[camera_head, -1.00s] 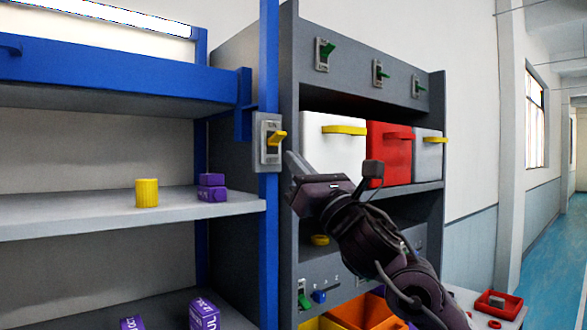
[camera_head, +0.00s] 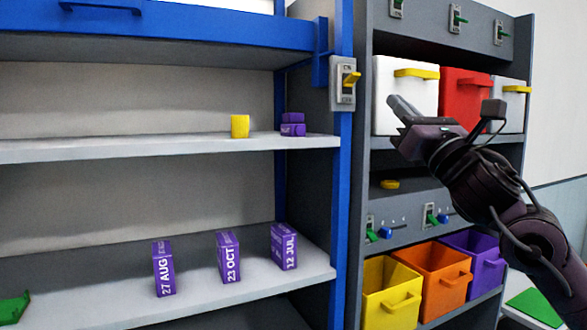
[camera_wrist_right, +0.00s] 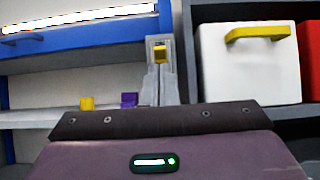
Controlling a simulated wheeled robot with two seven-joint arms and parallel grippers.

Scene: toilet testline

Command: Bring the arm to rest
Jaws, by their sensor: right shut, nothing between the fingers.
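My right gripper (camera_head: 398,104) is in front of the grey shelf unit, at the height of the white drawer. Its fingers are together, with nothing between them. In the right wrist view the shut fingers (camera_wrist_right: 158,86) point up, just below the yellow switch lever (camera_wrist_right: 160,54) in the picture. In the head view the yellow-lever switch (camera_head: 345,84) on the blue post is left of the fingertips, with a gap between. My right arm reaches in from the lower right, bent and raised. My left gripper is not in view.
White (camera_head: 405,105) and red (camera_head: 452,88) drawers sit behind the gripper. Yellow (camera_head: 378,308), orange (camera_head: 430,260) and purple (camera_head: 462,240) bins are below.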

